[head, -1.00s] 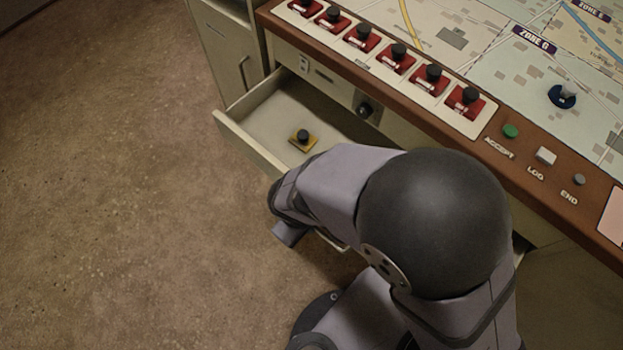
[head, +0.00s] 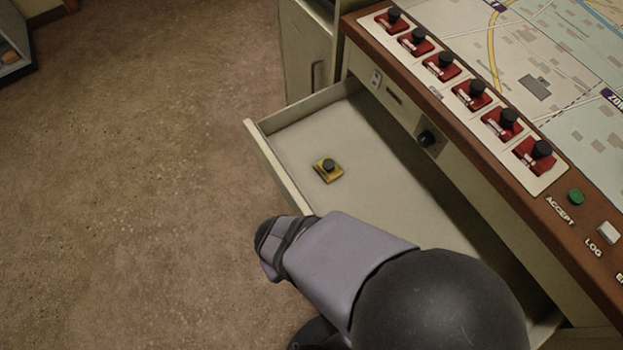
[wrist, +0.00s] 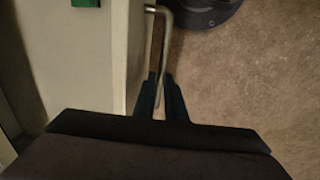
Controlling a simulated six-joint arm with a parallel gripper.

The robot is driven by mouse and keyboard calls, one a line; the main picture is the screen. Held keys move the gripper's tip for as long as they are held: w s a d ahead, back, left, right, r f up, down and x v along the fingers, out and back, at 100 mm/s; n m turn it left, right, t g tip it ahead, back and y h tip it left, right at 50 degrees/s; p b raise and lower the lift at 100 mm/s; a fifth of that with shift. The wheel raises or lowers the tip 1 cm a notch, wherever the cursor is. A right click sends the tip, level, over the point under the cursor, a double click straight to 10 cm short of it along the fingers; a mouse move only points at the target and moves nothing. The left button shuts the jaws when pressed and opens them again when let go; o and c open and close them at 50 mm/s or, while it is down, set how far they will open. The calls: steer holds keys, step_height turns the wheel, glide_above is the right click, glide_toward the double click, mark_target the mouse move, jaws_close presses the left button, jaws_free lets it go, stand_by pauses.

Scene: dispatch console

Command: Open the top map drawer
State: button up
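The top map drawer (head: 283,173) stands open, pulled well out from the console, with its pale floor showing. In the wrist view its front panel (wrist: 121,60) runs down the left of the picture. A metal bar handle (wrist: 164,30) stands out from that panel. My gripper (wrist: 162,92) has its two dark fingers on either side of the handle, close against it, and appears shut on it. In the head view my arm hides the gripper, the handle and the near part of the drawer.
A yellow block with a black knob (head: 328,170) lies in the drawer. A green object (wrist: 86,3) shows at the wrist view's top edge. The console (head: 550,195) carries several red switches and a green button (head: 576,197). A cabinet (head: 308,60) stands beyond. Floor left of the drawer is clear.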

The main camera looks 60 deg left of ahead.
steer(key=o, duration=0.3)
steer(key=shift+r, duration=0.1)
steer(key=shift+s+r+p, duration=0.15)
steer(key=shift+s+r, duration=0.05)
steer(key=shift+r, duration=1)
steer(key=shift+s+r+p, duration=0.2)
steer(key=shift+s+r, duration=0.05)
steer(key=shift+r, duration=0.9)
steer(key=shift+s+r+p, duration=0.15)
steer(key=shift+s+r, duration=0.05)
steer(key=shift+r, duration=1)
